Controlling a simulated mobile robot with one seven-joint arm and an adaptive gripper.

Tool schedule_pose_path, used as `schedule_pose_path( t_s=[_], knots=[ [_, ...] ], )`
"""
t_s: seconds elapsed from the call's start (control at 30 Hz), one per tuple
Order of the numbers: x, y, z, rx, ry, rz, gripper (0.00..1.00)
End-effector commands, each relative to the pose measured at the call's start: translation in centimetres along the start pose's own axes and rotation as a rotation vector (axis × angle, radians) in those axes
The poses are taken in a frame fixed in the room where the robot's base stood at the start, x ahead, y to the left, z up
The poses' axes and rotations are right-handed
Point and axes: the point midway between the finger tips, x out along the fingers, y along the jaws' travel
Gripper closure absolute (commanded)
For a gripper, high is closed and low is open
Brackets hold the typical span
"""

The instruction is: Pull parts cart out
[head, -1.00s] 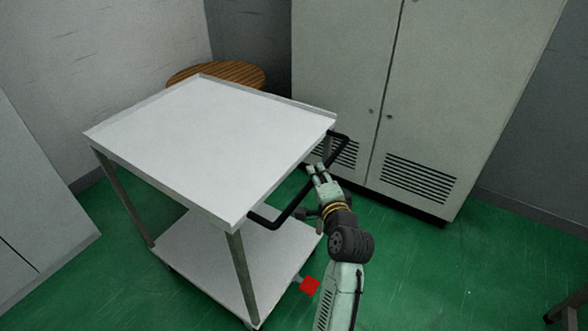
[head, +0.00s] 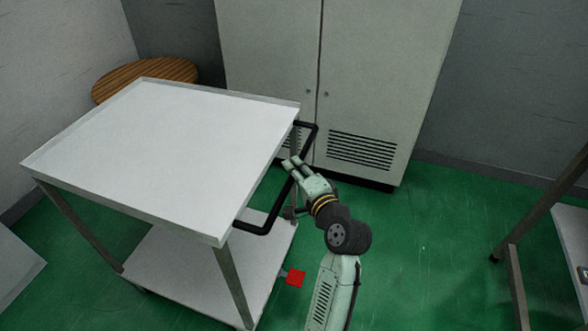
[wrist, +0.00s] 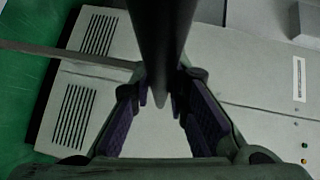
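The parts cart (head: 160,130) is a white two-shelf trolley with grey legs at left and centre in the head view. Its black handle (head: 262,231) sticks out from the right side of the top shelf. My gripper (head: 292,165) is at the far half of this handle. In the wrist view, the dark handle bar (wrist: 162,40) passes between the two fingers of my gripper (wrist: 166,88), which close in on it from both sides. The finger contact is partly hidden by the bar. A red pedal-like piece (head: 296,278) shows low at the cart's right side.
A grey cabinet (head: 385,80) with vents stands behind the handle. A round wooden top (head: 150,72) is behind the cart's far left corner. Another table (head: 572,235) stands at the right edge. Green floor (head: 430,265) is clear between.

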Motion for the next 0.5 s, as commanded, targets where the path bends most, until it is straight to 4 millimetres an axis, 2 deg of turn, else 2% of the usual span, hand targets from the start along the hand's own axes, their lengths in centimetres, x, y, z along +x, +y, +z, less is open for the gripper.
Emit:
schedule_pose_path(
  t_s=[0.27,0.5],
  knots=[
    [0.0,0.01,-0.03,-0.001,0.001,0.0,0.65],
    [0.0,-0.04,-0.02,-0.002,0.001,-0.001,0.65]
  ],
)
